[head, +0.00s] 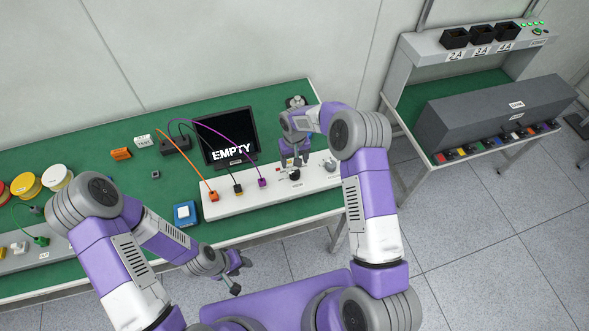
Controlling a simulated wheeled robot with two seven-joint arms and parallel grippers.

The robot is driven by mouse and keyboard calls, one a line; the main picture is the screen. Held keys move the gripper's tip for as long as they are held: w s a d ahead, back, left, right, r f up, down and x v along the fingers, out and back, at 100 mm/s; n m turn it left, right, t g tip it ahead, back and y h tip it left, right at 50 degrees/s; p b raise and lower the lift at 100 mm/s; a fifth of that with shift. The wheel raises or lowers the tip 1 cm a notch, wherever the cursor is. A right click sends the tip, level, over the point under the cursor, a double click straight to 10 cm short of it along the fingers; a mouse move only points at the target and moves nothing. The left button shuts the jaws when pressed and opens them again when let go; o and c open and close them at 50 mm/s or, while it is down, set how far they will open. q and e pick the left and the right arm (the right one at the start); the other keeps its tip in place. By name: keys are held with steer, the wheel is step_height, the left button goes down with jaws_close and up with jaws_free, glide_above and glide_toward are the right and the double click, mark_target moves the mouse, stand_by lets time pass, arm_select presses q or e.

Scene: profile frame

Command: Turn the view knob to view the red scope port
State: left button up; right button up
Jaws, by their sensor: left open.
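The dark view knob (294,174) stands on a long white panel (225,207), above a "VIEW" label. My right gripper (294,163) points down just above and behind the knob; I cannot tell whether it touches it, or how far its jaws are apart. The black screen (228,137) reads "EMPTY". I cannot make out a clear red port on the panel. My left gripper (238,276) is open and empty, in front of the bench edge.
The green bench (100,150) holds a blue-white button box (185,214), a dark box (175,144) with cables and an orange block (121,154). Large yellow and white buttons (57,177) stand at left. A second bench (480,95) with a grey box stands at right.

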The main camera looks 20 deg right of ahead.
mark_target(295, 172)
step_height(295, 172, down, 7)
steer(key=shift+p, duration=0.35)
steer(key=c, duration=1.1)
